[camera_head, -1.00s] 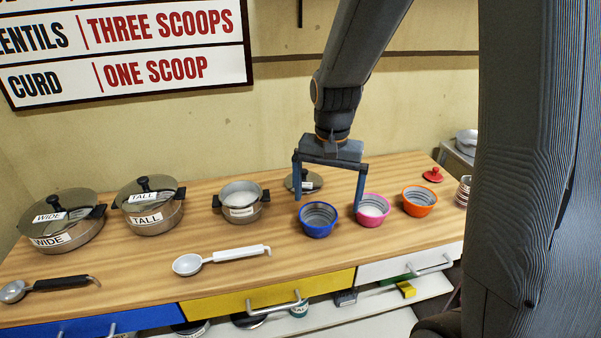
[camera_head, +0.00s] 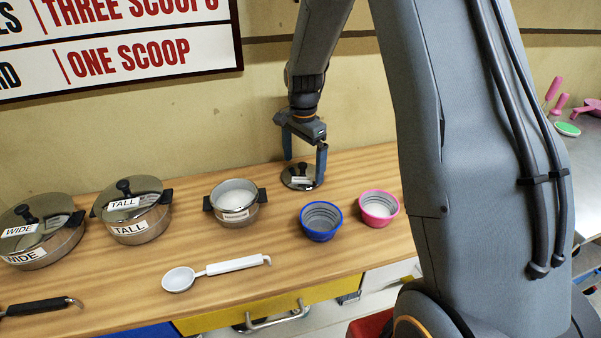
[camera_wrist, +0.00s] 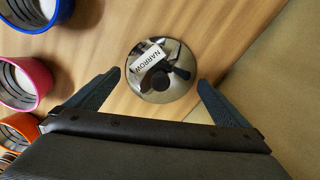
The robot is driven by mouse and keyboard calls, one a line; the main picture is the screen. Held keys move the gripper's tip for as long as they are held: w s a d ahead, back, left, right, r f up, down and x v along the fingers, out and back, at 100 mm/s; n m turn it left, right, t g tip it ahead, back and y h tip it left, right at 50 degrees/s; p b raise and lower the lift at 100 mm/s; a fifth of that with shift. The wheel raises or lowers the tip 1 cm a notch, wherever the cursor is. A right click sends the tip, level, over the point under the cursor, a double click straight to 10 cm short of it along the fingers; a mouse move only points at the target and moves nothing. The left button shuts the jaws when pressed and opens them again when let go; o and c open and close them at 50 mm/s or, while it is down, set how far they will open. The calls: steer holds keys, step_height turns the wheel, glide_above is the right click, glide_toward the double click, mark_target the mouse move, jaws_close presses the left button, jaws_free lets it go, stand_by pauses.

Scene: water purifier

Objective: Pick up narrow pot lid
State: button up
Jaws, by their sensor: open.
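The narrow pot lid (camera_head: 303,178) lies flat on the wooden counter near the wall, behind the blue bowl. In the wrist view the lid (camera_wrist: 146,62) is round and shiny, with a dark knob and a label reading NARROW. My gripper (camera_head: 304,168) is open, with its fingers pointing down over the lid. In the wrist view my gripper (camera_wrist: 159,80) has a finger on either side of the lid's near part, and the lid is not held. Whether the fingertips touch the counter cannot be told.
The uncovered narrow pot (camera_head: 235,203) stands left of the lid. The blue bowl (camera_head: 321,221) and pink bowl (camera_head: 379,208) stand in front of it. The tall pot (camera_head: 132,212), wide pot (camera_head: 38,235) and white scoop (camera_head: 212,270) are farther left. The wall is close behind the lid.

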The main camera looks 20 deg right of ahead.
steer(key=shift+f, duration=1)
steer(key=shift+a, duration=0.1)
steer(key=c, duration=0.7)
steer(key=shift+c, duration=0.2)
